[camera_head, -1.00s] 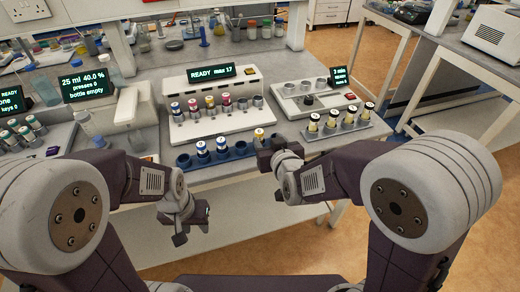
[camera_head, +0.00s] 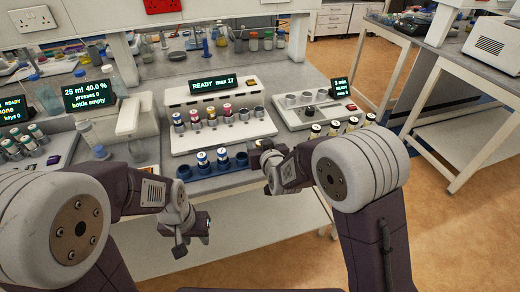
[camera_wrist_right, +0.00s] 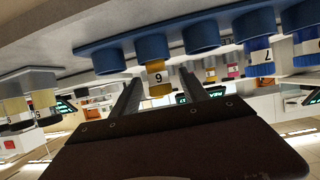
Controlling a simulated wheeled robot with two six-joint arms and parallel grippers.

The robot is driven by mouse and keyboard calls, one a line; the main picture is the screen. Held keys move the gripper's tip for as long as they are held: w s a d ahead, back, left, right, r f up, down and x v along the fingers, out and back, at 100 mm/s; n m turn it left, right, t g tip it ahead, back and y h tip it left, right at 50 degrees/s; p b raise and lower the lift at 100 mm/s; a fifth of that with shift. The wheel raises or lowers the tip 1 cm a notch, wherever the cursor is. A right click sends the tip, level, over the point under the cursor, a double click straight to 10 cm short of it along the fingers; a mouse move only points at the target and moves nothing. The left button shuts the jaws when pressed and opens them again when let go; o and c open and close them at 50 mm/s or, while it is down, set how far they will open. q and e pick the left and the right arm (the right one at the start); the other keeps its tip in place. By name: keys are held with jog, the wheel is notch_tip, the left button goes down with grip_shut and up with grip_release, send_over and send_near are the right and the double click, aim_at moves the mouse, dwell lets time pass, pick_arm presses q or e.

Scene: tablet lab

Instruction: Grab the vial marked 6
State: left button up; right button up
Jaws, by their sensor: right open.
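A vial with a yellow band (camera_wrist_right: 158,82) stands in a socket of the blue rack (camera_wrist_right: 203,38). In the right wrist view its mark reads like a 9, or a 6 turned over, as the scene looks upside down there. My right gripper (camera_wrist_right: 161,86) is open, one finger on each side of this vial; contact cannot be told. In the head view the right gripper (camera_head: 260,156) is at the right end of the blue rack (camera_head: 183,172) and mostly covers the vial. My left gripper (camera_head: 193,246) looks open and empty, in front of the bench edge.
Two blue-banded vials (camera_head: 202,160) stand further left in the rack. Behind it is a white machine (camera_head: 180,143) with several vials and a READY display (camera_head: 212,83). To the right are several cream-banded vials (camera_head: 334,127) and another device (camera_head: 300,115).

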jog(key=shift+s+r, duration=0.1)
jog(key=c, duration=0.3)
grip_shut()
